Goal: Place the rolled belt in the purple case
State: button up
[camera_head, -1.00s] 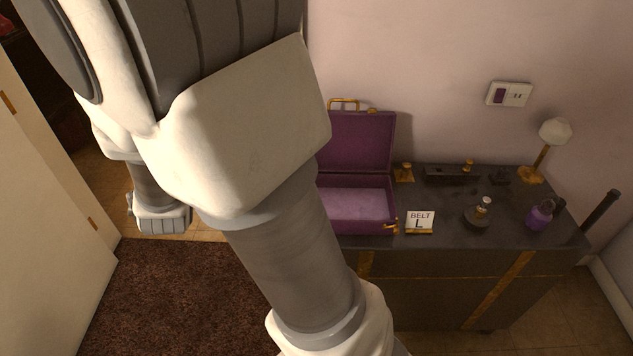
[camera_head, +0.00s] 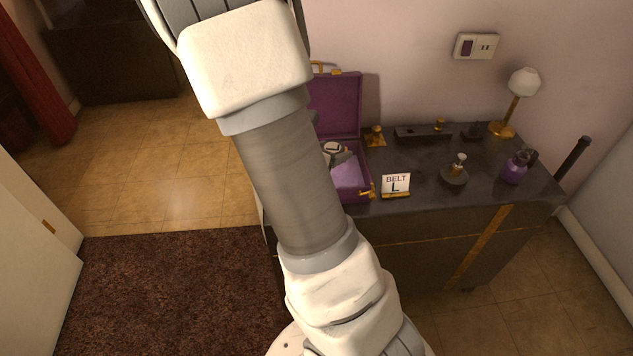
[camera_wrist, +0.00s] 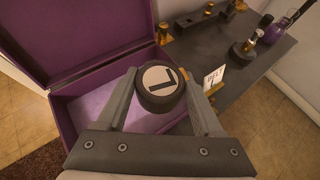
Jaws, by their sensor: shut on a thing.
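The purple case (camera_head: 335,104) stands open on the left part of the dark dresser, its lid leaning up at the back. It also shows in the wrist view (camera_wrist: 70,66), with a pale lilac lining inside. My gripper (camera_wrist: 158,82) is shut on the rolled belt (camera_wrist: 160,97), a dark roll with a white round label marked L. In the wrist view the belt appears over the case's open inside, near its right side. In the head view the belt (camera_head: 333,148) shows small beside my arm, which hides much of the case. I cannot tell the belt's height above the lining.
A card reading BELT L (camera_head: 396,184) stands just right of the case. Further right on the dresser (camera_head: 430,195) are a small bottle (camera_head: 456,170), a purple perfume bottle (camera_head: 517,167) and a lamp (camera_head: 513,104). Gold fittings stand along the back.

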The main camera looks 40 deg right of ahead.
jog(key=s+d+f, duration=0.1)
jog(key=s+d+m+g, duration=0.1)
jog(key=shift+d+f+g, duration=0.3)
jog(key=shift+d+f, duration=0.05)
jog(key=shift+f, duration=0.05)
jog(key=w+f, duration=0.2)
jog(key=w, duration=0.1)
jog(key=w+f+b, duration=0.1)
jog(key=w+f, duration=0.1)
jog(key=w, duration=0.2)
jog(key=w+f+b, duration=0.1)
jog(key=w+f, duration=0.1)
jog(key=w, duration=0.1)
jog(key=shift+w+a+f, duration=0.15)
jog(key=shift+w+f, duration=0.1)
jog(key=shift+w, duration=0.1)
jog(key=shift+f+b, duration=0.85)
jog(key=shift+f, duration=1.1)
jog(key=shift+f, duration=0.2)
jog(key=o, duration=1.2)
